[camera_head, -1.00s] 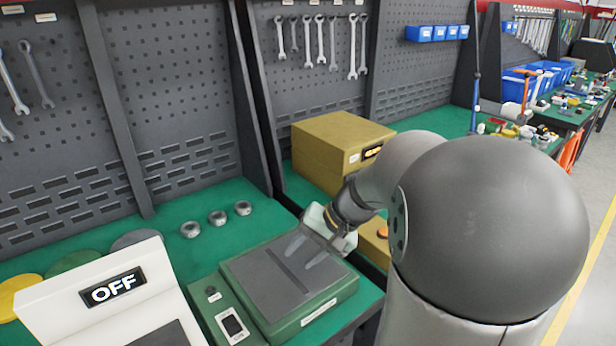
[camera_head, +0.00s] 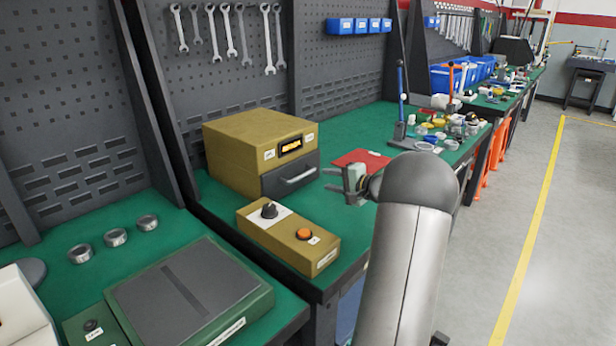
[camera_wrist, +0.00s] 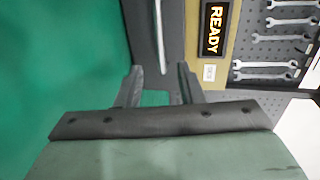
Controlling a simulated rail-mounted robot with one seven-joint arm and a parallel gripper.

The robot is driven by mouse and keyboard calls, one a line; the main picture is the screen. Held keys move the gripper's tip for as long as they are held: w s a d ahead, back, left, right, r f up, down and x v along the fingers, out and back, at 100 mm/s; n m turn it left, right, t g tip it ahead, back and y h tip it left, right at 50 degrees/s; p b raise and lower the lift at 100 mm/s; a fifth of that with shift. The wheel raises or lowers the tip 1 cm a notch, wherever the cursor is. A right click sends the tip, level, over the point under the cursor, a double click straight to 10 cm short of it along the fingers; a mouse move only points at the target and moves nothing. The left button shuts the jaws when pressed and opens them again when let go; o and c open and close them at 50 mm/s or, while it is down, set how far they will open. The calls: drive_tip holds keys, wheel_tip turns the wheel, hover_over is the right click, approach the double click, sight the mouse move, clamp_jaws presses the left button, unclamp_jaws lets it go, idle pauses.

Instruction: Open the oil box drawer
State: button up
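The oil box (camera_head: 245,145) is a mustard-yellow box at the back of the green bench in the head view. Its dark grey drawer (camera_head: 275,184) looks shut and has a pale bar handle (camera_head: 298,176). My gripper (camera_head: 331,180) is to the right of the handle, level with it and apart from it. In the wrist view, my gripper (camera_wrist: 160,82) has its two fingers spread with nothing held between them. The handle (camera_wrist: 159,35) lies ahead, its near end lined up between the fingertips. The dark drawer front (camera_wrist: 143,35) is behind it.
A lit READY display (camera_wrist: 213,30) is on the box front. A yellow control box (camera_head: 290,235) with a dark knob and an orange button stands in front of the oil box. A red mat (camera_head: 362,159) lies behind my gripper. Small parts lie farther right.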

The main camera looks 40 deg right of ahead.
sight(306, 175)
drive_tip(key=x, duration=0.9)
drive_tip(key=shift+w+f, duration=0.1)
drive_tip(key=shift+w, duration=0.1)
clamp_jaws()
